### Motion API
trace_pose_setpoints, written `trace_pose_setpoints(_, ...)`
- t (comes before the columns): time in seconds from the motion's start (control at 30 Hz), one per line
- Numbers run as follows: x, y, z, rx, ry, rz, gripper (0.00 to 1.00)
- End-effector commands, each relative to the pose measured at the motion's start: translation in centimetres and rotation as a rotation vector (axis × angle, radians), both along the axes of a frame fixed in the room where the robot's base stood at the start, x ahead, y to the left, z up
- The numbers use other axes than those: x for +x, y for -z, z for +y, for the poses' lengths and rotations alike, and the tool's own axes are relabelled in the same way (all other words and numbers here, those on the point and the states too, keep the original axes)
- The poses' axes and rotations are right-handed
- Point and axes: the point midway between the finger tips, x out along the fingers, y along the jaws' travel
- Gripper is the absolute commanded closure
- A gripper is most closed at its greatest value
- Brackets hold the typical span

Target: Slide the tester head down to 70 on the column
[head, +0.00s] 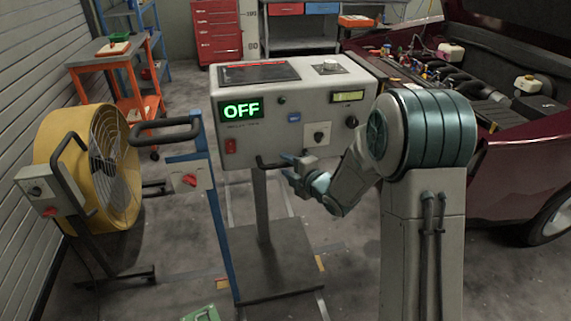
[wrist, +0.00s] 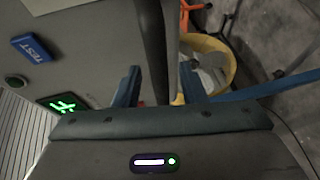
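The tester head (head: 235,150) is a grey box with a green OFF display (head: 241,109), mounted on a grey column (head: 261,205). A pale scale strip (head: 251,25) rises behind it, with 100 and 80 readable above the head; lower marks are hidden. A black handle (head: 268,163) sticks out at the head's lower front. My gripper (head: 287,165) is at the handle's right end, with its blue fingers apart. In the wrist view, the black handle bar (wrist: 153,45) runs between the two open fingers (wrist: 160,82); firm contact is not visible.
A blue post with a black handle (head: 180,130) and a yellow fan (head: 85,165) stand to the left. A dark red car (head: 480,175) with an open hood is at the right. An orange cart (head: 115,60) and red cabinet (head: 218,30) are behind. Floor near the base is partly clear.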

Motion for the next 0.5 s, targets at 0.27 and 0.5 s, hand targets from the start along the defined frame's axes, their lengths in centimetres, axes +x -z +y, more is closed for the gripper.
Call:
trace_pose_setpoints(0.27, 0.89, 0.24, 0.75, -0.001, 0.000, 0.001, 0.62)
trace_pose_setpoints(0.5, 0.87, 0.23, 0.72, -0.001, 0.000, 0.001, 0.82)
